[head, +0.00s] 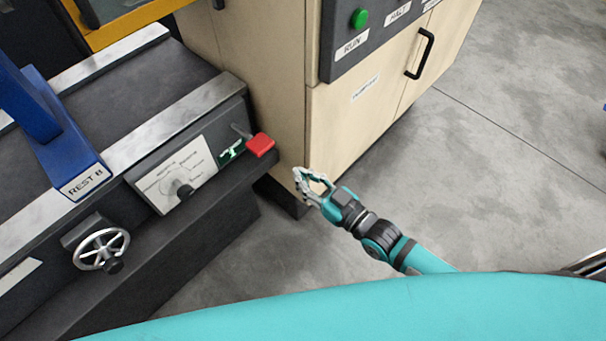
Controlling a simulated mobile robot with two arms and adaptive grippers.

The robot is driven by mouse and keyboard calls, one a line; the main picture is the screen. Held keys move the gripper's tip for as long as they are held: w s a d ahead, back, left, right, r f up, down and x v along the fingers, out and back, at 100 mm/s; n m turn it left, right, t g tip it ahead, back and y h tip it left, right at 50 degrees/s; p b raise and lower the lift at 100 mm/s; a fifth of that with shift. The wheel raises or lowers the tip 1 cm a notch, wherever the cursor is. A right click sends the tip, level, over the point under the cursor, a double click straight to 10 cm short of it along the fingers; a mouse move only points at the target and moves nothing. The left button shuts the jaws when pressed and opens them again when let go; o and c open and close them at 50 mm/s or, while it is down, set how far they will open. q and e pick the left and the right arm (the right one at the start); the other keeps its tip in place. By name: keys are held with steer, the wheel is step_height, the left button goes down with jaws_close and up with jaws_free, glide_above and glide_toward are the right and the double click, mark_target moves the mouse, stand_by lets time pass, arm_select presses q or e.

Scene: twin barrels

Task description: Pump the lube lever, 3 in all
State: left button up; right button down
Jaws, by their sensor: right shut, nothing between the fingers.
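A lever with a red handle (260,144) sticks out on a thin metal rod from the right end of the dark machine's front face. A small green marking sits just beside it; its print is too small to read. I take this red-handled lever to be the lube lever. My right gripper (304,181) is to the right of the red handle and lower in the picture, apart from it. Its fingers point up and left, shut with nothing between them. My left gripper is not in view.
A white dial plate (176,176) with a dark knob and a handwheel (101,249) are left of the lever. A blue rest marked "REST B" (83,182) stands on the bed. A beige cabinet (345,125) stands behind my right gripper. Grey floor (500,190) is open to the right.

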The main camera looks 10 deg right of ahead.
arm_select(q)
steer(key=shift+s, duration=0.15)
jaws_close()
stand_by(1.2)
